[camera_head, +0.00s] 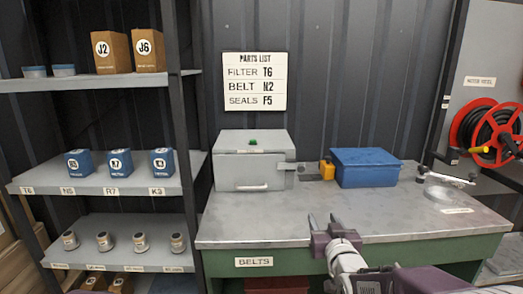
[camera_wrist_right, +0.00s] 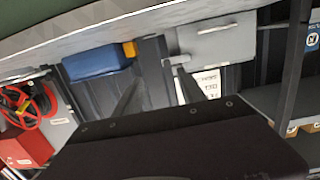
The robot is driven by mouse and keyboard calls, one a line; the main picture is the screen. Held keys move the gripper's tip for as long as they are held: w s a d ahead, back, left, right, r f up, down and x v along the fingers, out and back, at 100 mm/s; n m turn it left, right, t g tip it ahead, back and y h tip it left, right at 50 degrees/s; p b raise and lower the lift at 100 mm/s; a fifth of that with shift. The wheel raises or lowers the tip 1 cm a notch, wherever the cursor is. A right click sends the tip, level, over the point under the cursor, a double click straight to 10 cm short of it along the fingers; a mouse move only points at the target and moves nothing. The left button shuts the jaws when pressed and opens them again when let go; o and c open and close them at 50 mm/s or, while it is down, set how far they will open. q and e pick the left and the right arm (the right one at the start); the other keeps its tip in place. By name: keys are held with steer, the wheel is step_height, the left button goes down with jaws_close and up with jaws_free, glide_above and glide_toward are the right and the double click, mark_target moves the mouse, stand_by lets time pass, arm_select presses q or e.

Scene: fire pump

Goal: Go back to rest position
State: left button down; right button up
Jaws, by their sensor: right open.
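My right gripper (camera_head: 323,221) is at the front edge of the workbench (camera_head: 290,222) in the head view, its two fingers apart with nothing between them. In the right wrist view my right gripper (camera_wrist_right: 157,76) also shows its fingers spread and empty. My right arm comes in from the lower right.
A grey metal box (camera_head: 250,165) with a green button, a small yellow item (camera_head: 327,170) and a blue box (camera_head: 366,168) stand on the bench's back half. Shelves (camera_head: 100,186) with blue boxes and small cans are at the left. A red hose reel (camera_head: 488,130) is at the right. The bench's front is clear.

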steer(key=s+f+g, duration=0.4)
steer(key=s+f, duration=0.1)
steer(key=f, duration=0.3)
steer(key=s+f+g, duration=0.4)
steer(key=s+f, duration=0.2)
steer(key=f, duration=0.2)
steer(key=s+f+g, duration=0.4)
steer(key=s, duration=0.3)
steer(key=s+f+g, duration=0.3)
steer(key=s, duration=0.5)
arm_select(q)
step_height(320, 180, up, 18)
steer(key=p, duration=1.8)
steer(key=shift+r, duration=0.25)
arm_select(e)
step_height(320, 180, up, 18)
steer(key=shift+d, duration=0.35)
arm_select(q)
steer(key=shift+w+f, duration=0.1)
steer(key=shift+w, duration=0.05)
